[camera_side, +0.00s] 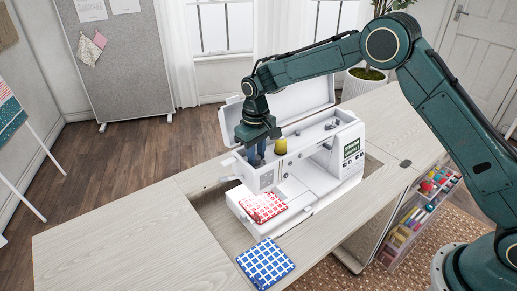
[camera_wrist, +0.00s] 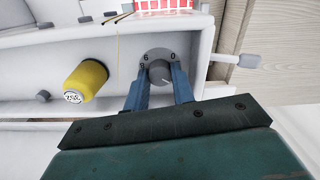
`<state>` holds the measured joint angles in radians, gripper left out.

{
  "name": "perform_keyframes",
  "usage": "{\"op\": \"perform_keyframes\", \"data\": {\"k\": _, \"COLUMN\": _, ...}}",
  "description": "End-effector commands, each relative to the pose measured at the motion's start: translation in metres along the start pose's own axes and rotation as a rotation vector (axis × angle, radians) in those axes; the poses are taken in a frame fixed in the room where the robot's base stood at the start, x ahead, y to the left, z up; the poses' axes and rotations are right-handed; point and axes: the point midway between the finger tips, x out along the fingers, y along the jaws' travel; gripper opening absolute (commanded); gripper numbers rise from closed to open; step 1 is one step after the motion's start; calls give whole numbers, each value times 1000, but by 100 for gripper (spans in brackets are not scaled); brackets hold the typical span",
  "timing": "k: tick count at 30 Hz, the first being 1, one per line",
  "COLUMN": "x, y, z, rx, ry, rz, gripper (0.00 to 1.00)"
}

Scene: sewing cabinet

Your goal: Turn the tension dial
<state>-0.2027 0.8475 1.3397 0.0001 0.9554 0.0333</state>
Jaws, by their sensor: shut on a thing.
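In the side view my gripper (camera_side: 256,158) reaches down to the left end of the white sewing machine (camera_side: 300,185), and the dial is hidden there behind the fingers.
A yellow thread spool (camera_side: 280,146) stands close beside my gripper; it also shows in the wrist view (camera_wrist: 84,80). A red checked cloth (camera_side: 263,206) lies on the machine's bed. A blue checked cloth (camera_side: 265,262) lies on the table (camera_side: 120,240). The machine's raised lid (camera_side: 290,103) stands behind.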

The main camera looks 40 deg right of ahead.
Motion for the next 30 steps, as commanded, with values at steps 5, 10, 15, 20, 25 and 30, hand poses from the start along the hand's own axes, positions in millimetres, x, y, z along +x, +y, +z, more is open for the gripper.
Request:
{"op": "perform_keyframes", "data": {"k": 5, "x": -2, "y": 0, "z": -1, "rx": 100, "ry": 3, "rz": -1, "gripper": 2}}
{"op": "perform_keyframes", "data": {"k": 10, "x": -2, "y": 0, "z": -1, "rx": 151, "ry": 3, "rz": -1, "gripper": 2}}
{"op": "perform_keyframes", "data": {"k": 15, "x": -2, "y": 0, "z": -1, "rx": 169, "ry": 4, "rz": -1, "gripper": 2}}
{"op": "perform_keyframes", "data": {"k": 20, "x": -2, "y": 0, "z": -1, "rx": 170, "ry": 4, "rz": -1, "gripper": 2}}
{"op": "perform_keyframes", "data": {"k": 25, "x": -2, "y": 0, "z": -1, "rx": 169, "ry": 4, "rz": -1, "gripper": 29}}
{"op": "perform_keyframes", "data": {"k": 30, "x": -1, "y": 0, "z": -1, "rx": 169, "ry": 3, "rz": -1, "gripper": 47}}
